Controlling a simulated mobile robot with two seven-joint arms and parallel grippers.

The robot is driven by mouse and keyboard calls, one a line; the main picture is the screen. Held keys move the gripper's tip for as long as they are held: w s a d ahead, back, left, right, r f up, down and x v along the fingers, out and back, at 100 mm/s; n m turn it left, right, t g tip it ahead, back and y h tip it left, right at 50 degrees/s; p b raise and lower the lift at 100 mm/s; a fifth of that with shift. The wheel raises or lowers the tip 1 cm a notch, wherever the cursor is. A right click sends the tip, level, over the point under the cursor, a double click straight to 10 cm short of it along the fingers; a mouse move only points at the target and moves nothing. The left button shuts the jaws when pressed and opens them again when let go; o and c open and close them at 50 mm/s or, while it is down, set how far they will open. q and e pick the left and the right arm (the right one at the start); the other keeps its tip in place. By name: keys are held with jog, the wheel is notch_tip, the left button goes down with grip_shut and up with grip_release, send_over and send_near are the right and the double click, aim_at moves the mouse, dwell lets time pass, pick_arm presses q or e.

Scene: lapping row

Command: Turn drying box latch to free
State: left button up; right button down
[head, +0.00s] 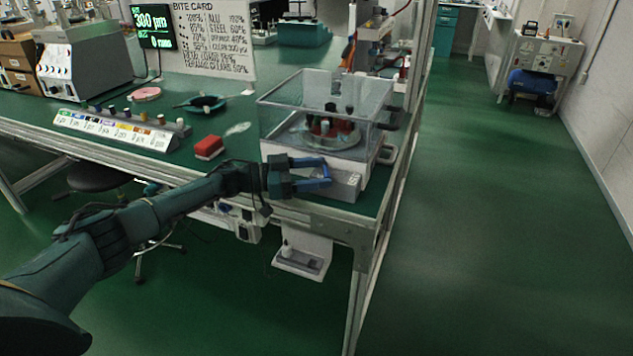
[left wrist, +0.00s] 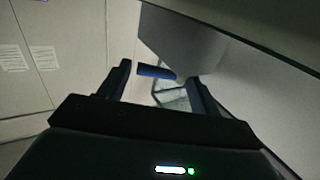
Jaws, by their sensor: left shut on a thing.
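The drying box (head: 330,110) has a clear cover over a white base and stands at the right front corner of the green bench. Its blue latch (head: 326,171) is on the front of the base. My left gripper (head: 322,173) reaches in from the left and is shut on the latch at the box front. Inside the box, several small dark and red pieces stand on a round plate. My right gripper is not in view.
A red block (head: 209,147) lies on the bench left of the box, near my forearm. A row of small colored-top bottles on a labelled rack (head: 118,128) stands farther left. A small shelf (head: 300,262) hangs below the bench edge. The aisle floor to the right is clear.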

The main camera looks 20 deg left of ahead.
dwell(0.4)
pick_arm(q)
jog(key=o, duration=0.9)
jog(key=shift+o, duration=0.2)
